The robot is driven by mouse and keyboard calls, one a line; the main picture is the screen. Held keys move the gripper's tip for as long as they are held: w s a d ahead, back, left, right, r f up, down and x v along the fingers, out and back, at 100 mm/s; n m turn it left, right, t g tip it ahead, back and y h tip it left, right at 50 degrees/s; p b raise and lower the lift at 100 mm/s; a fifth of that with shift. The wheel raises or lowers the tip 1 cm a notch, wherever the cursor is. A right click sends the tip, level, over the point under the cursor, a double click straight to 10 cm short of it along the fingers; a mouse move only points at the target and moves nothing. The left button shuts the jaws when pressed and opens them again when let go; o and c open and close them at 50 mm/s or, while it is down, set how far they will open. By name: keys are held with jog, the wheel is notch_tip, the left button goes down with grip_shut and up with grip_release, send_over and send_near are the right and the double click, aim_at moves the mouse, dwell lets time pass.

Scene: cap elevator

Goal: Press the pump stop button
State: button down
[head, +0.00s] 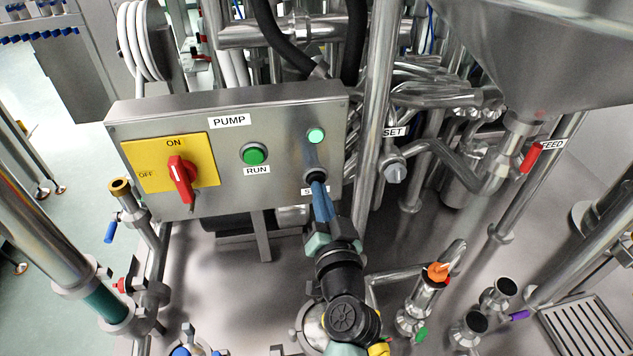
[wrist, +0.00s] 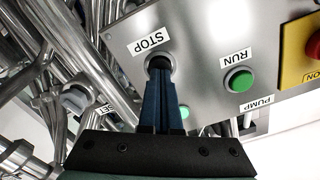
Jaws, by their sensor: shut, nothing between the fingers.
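The pump panel (head: 282,112) is a steel box with the label PUMP. Its stop button (head: 317,174) is at the lower right, a dark button in a metal ring, mostly hidden behind my fingertips. The button also shows in the wrist view (wrist: 159,62), beside the STOP label (wrist: 149,40). My gripper (head: 319,184) is shut and empty, its blue fingers pointing at the button. In the wrist view the fingertips (wrist: 160,76) overlap the button's edge. They are at or very near its face; I cannot tell whether it is pushed in.
A green RUN button (head: 254,155) and a red switch on a yellow plate (head: 181,180) lie to the left. A green lamp (head: 316,136) above the stop button looks lit. A vertical steel pipe (head: 373,110) stands close on the right.

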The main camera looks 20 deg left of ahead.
jog(key=shift+w+a+b, duration=0.3)
jog(key=shift+w+a, duration=0.05)
jog(key=shift+w, duration=0.15)
dwell(0.8)
jog(key=shift+b+v, duration=0.4)
jog(key=shift+v, duration=2.35)
